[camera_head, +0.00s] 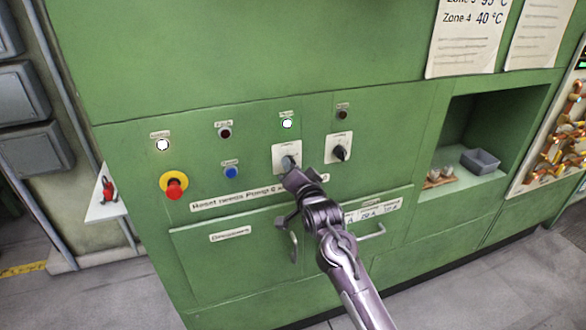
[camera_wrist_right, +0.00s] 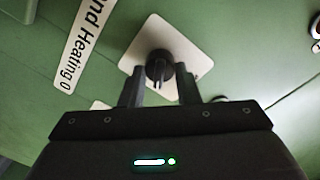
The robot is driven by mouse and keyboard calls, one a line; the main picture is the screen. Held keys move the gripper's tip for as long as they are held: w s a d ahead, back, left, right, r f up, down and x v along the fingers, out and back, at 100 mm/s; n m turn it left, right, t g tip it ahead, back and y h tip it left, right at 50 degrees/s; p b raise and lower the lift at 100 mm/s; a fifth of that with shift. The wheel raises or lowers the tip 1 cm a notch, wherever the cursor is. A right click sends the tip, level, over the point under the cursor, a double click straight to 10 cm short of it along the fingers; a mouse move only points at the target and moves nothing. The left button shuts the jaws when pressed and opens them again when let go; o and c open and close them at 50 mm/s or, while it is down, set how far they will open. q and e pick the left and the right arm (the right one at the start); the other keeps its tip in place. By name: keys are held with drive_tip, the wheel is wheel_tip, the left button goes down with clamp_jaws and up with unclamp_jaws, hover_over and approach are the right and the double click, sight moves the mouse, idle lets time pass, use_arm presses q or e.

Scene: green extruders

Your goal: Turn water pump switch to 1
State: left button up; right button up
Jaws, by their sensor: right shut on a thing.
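Two rotary switches on white plates sit on the green panel. My right gripper (camera_head: 291,172) is at the left switch (camera_head: 285,154) and partly covers it. In the right wrist view, the dark switch knob (camera_wrist_right: 159,66) stands on its white plate (camera_wrist_right: 186,45), and my right gripper (camera_wrist_right: 160,88) is shut on it, one finger on each side. The right switch (camera_head: 340,152) has a black knob and is untouched. The small plate labels are too small to read, so I cannot tell which position the held knob points to. My left gripper is not in view.
A red emergency button (camera_head: 174,188) with a yellow ring and a blue button (camera_head: 232,172) are left of the switches. A white lamp (camera_head: 288,124) is above. Drawer handles stick out below. An open recess on the right holds a grey box (camera_head: 480,160).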

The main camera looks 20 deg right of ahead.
idle(0.3)
drive_tip(key=o, duration=1)
drive_tip(key=s+b, duration=0.2)
drive_tip(key=s, duration=0.5)
drive_tip(key=shift+s+r+b, duration=0.15)
drive_tip(key=shift+s+b, duration=0.15)
drive_tip(key=shift+s, duration=0.1)
